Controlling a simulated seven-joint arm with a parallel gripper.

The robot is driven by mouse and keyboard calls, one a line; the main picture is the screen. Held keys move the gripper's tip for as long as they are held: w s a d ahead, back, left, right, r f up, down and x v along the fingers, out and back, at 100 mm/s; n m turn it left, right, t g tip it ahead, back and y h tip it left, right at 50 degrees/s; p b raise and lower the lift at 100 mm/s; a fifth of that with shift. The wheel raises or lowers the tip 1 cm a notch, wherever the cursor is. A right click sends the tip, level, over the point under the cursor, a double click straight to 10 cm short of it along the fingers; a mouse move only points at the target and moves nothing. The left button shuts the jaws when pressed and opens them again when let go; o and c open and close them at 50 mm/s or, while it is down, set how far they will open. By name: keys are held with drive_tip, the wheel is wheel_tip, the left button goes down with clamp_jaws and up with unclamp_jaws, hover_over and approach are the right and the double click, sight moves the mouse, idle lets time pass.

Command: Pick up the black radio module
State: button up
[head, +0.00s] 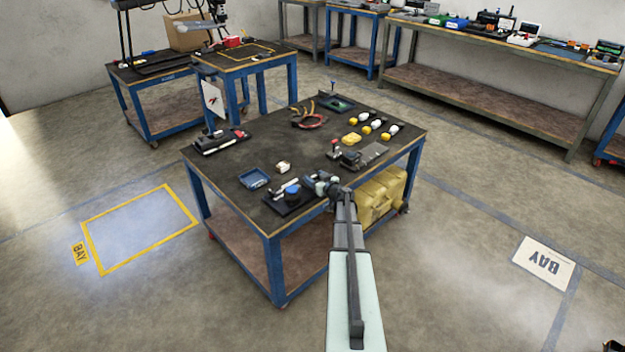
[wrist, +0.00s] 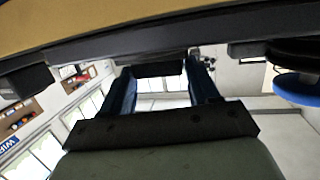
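My gripper (head: 322,184) is low over the near right edge of the dark-topped workbench (head: 240,168). In the wrist view its two fingers (wrist: 162,85) stand apart, with bright background showing between them. A dark block (wrist: 160,69) shows between their far ends; I cannot tell whether it touches them. I cannot single out the black radio module for sure. A small dark device (head: 350,158) lies beyond my gripper, and another dark device (head: 220,141) lies at the bench's left.
A round blue-topped item (head: 292,189) stands left of my gripper; its blue disc (wrist: 297,88) shows at the wrist view's right. A blue tray (head: 254,179), a white item (head: 283,167) and yellow-and-white pieces (head: 375,124) share the bench. Yellow cases (head: 380,195) sit below.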

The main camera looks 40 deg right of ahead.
drive_tip(key=c, duration=0.7)
wheel_tip(320, 180, up, 10)
drive_tip(key=w+a+r+n+y, duration=0.1)
drive_tip(key=w+a+r, duration=0.3)
drive_tip(key=a, duration=0.6)
drive_tip(key=w+a+r, duration=0.3)
drive_tip(key=a+r, duration=0.1)
drive_tip(key=a, duration=0.6)
drive_tip(key=w+a+r+n+y, duration=0.1)
drive_tip(key=w+a+r, duration=0.3)
drive_tip(key=a, duration=0.6)
drive_tip(key=shift+y, duration=0.5)
drive_tip(key=s+a+r, duration=0.1)
drive_tip(key=a+r, duration=0.4)
drive_tip(key=a, duration=0.4)
drive_tip(key=a+r, duration=0.5)
drive_tip(key=a, duration=0.4)
drive_tip(key=s+a+r, duration=0.1)
drive_tip(key=a+r, duration=0.4)
drive_tip(key=a, duration=0.4)
drive_tip(key=shift+s+a+r, duration=0.1)
drive_tip(key=shift+s+a, duration=0.15)
drive_tip(key=shift+s, duration=0.1)
